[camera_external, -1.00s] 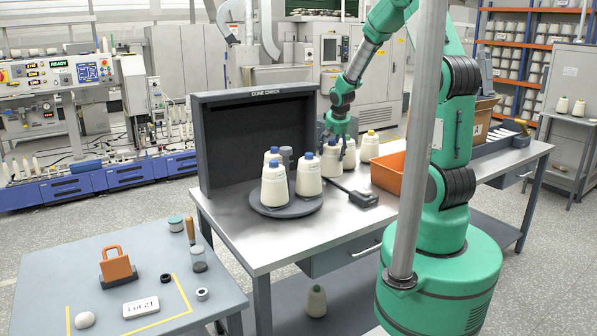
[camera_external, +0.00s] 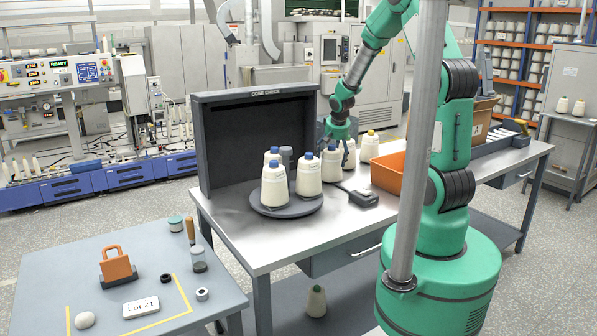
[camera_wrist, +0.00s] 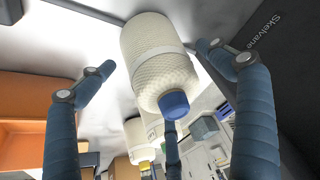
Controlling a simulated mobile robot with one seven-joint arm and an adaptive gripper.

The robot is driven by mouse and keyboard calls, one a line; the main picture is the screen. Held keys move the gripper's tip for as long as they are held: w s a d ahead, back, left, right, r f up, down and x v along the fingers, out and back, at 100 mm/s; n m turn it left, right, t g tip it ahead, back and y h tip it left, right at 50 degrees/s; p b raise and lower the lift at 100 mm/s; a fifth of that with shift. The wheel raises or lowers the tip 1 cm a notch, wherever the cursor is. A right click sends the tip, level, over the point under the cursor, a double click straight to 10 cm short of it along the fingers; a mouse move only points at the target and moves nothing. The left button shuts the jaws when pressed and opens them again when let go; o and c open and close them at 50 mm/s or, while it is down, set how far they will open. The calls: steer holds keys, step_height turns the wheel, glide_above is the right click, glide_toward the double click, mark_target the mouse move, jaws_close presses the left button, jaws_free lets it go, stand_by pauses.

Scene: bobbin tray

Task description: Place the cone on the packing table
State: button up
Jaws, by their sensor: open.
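A cream cone with a blue cap (camera_wrist: 160,60) is large in the wrist view, between the fingers of my gripper (camera_wrist: 150,80). The fingers are spread, with visible gaps on both sides of it. In the external view my gripper (camera_external: 338,145) is low over the steel bench, at the cream cones right of the turntable; its fingers partly hide them. Three blue-capped cones (camera_external: 275,187) stand on the dark turntable (camera_external: 290,211). No table is labelled as the packing table; a blue-grey table (camera_external: 60,262) with yellow corner lines stands at front left.
The dark cone check booth (camera_external: 203,150) walls the bench's left end. An orange bin (camera_external: 388,172) and a small dark device (camera_external: 363,198) sit near my gripper. The front table holds an orange block (camera_external: 116,265), a Lot 21 card (camera_external: 140,307) and small items. The bench's front is clear.

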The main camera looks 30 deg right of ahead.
steer(key=shift+r, duration=0.1)
steer(key=p+v, duration=0.3)
steer(key=v, duration=0.9)
stand_by(0.6)
steer(key=s+a+r+n, duration=0.1)
steer(key=s+a+r, duration=0.2)
steer(key=s+r, duration=0.4)
steer(key=s+a+r+n, duration=0.1)
steer(key=s+a+r, duration=0.2)
steer(key=s+r, duration=0.45)
steer(key=s+a+r+n+y, duration=0.1)
steer(key=s+a+r, duration=0.1)
steer(key=s, duration=0.6)
steer(key=s+a+r+n+t, duration=0.1)
steer(key=s+a+r, duration=0.1)
steer(key=s, duration=0.6)
steer(key=shift+a+n+y, duration=0.3)
steer(key=shift+a+y, duration=0.1)
steer(key=shift+a, duration=0.2)
